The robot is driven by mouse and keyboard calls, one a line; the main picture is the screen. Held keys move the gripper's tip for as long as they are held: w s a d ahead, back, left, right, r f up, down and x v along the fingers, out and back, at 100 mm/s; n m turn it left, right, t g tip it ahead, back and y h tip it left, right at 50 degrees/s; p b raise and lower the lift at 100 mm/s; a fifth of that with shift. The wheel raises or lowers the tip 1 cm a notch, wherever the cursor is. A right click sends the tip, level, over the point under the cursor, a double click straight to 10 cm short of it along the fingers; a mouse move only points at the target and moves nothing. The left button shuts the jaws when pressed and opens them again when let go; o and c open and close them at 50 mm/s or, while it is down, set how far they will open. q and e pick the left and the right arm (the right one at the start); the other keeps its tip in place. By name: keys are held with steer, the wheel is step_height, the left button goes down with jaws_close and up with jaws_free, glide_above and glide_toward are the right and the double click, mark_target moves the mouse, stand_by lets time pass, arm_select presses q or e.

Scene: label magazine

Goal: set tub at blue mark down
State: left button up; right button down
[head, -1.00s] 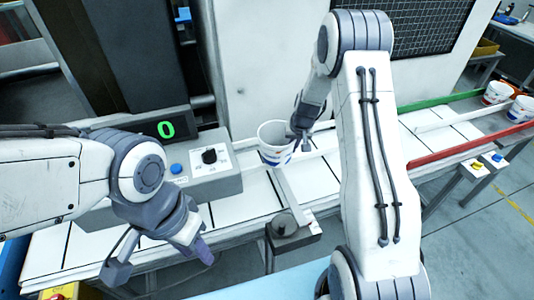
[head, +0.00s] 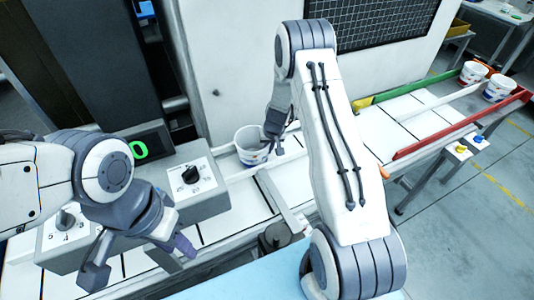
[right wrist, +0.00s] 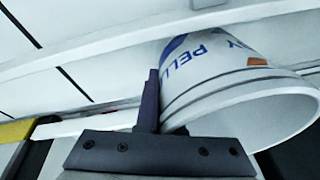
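A white tub (head: 249,148) with blue and orange print is at my right gripper (head: 277,125), at the back edge of the white conveyor. In the right wrist view the tub (right wrist: 225,75) has its open rim toward the camera, and a dark finger of the right gripper (right wrist: 150,105) lies against its wall. The other finger is hidden, seemingly inside the tub. The gripper looks shut on the tub wall. I cannot tell whether the tub's base touches the belt. My left gripper (head: 142,252) is open and empty over the conveyor's near left part. I see no clear blue mark on the belt.
A grey control box (head: 190,184) with a dial stands left of the tub. A metal stop (head: 274,236) juts from the conveyor's front. Green (head: 405,91) and red (head: 460,125) rails flank the right stretch, with two more tubs (head: 499,88) at its far end.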

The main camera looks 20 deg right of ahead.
step_height(320, 180, down, 2)
steer(key=shift+f, duration=0.15)
steer(key=c, duration=1)
jaws_free()
steer(key=shift+c, duration=0.2)
steer(key=v, duration=1.2)
steer(key=shift+b, duration=0.35)
